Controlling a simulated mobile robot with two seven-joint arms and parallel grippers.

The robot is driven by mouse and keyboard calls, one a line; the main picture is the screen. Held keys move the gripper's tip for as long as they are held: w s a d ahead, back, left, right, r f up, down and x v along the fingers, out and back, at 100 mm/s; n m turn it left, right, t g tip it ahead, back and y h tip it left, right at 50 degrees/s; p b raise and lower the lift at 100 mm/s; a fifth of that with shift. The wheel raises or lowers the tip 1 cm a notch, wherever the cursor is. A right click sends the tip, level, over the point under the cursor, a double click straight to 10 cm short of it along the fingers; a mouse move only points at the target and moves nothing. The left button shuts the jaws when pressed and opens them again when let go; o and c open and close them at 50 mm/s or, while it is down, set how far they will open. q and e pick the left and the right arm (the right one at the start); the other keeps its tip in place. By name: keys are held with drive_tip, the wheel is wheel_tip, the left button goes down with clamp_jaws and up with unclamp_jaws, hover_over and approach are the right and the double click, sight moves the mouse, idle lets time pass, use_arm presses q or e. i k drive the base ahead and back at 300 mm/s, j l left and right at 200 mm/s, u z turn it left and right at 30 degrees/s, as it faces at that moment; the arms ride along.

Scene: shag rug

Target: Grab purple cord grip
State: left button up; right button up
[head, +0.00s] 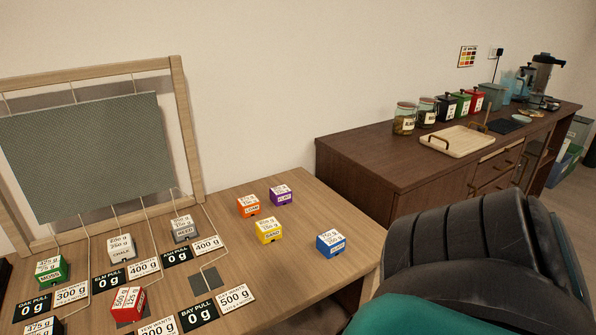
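A purple block (280,194) with a white label on top sits near the back right of the wooden table. It stands just behind and right of an orange block (249,205). Thin pale cords (153,225) run down from a wooden frame (188,125) to the table's left part. I see no separate purple grip on any cord, and no cord reaching the purple block. Neither of my grippers is in view.
Yellow (268,231) and blue (331,243) blocks stand right of centre. Grey, white, green and red blocks (129,303) stand left among labelled cards. A grey panel (85,155) hangs in the frame. A brown sideboard (365,150) with jars and a tray (458,141) is behind right.

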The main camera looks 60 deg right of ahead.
sight(281, 195)
drive_tip(key=z, duration=1.85)
